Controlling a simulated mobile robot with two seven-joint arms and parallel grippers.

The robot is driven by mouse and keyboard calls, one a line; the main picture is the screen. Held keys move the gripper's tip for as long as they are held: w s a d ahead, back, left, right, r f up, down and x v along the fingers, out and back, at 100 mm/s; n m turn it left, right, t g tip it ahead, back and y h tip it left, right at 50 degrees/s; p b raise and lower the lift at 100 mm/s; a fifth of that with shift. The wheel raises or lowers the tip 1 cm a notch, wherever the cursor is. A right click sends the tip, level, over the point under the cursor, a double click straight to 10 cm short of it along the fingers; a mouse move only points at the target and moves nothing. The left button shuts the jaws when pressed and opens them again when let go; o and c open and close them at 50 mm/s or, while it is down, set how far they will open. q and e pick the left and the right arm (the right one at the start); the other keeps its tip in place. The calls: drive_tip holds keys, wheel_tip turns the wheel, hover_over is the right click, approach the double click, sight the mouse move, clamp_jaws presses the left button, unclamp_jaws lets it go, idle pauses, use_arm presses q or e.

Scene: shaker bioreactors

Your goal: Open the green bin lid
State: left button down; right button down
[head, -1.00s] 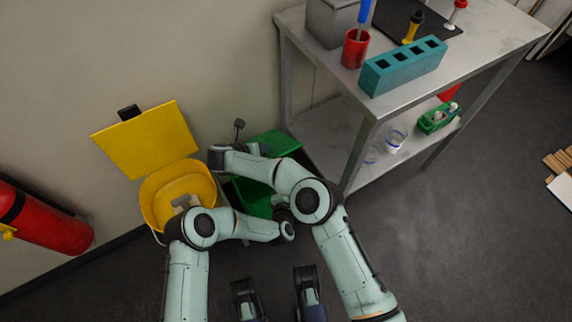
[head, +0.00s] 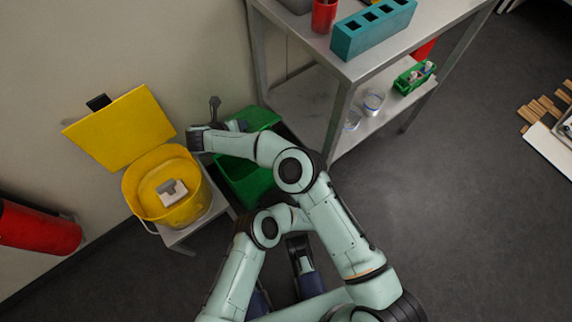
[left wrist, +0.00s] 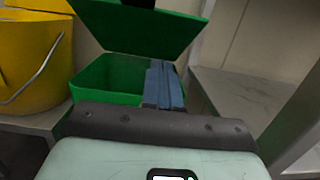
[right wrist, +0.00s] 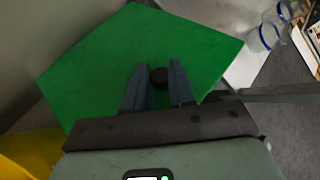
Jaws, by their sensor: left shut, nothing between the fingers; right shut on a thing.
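The green bin (head: 245,180) stands on the floor between the yellow bin and the metal table. Its green lid (head: 262,117) is tilted up at the back, and the bin's dark inside shows in the left wrist view (left wrist: 115,75). My right gripper (head: 238,126) is at the lid; in the right wrist view its fingers (right wrist: 158,88) are shut on the lid's dark knob (right wrist: 158,76). My left gripper (left wrist: 164,85) is shut and empty in front of the green bin.
The yellow bin (head: 133,190), lid up, sits on a small stand (head: 213,212) left of the green bin. The metal table (head: 347,73) with a lower shelf is close on the right. A red extinguisher (head: 40,228) is at far left. Open floor lies to the right.

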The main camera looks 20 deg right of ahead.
drive_tip(key=shift+a, duration=0.1)
use_arm(q)
drive_tip(key=w+a+r, duration=0.3)
drive_tip(key=w+r, duration=0.2)
drive_tip(key=w, duration=0.5)
drive_tip(key=shift+a, duration=0.25)
drive_tip(key=shift+w, duration=0.1)
drive_tip(key=shift+w+a+r, duration=0.25)
drive_tip(key=shift+w+r, duration=0.25)
drive_tip(key=shift+r, duration=0.35)
use_arm(e)
drive_tip(key=shift+s+f, duration=0.1)
drive_tip(key=c, duration=0.9)
unclamp_jaws()
drive_tip(key=shift+f, duration=0.1)
drive_tip(key=shift+c, duration=0.2)
drive_tip(key=shift+s, duration=0.1)
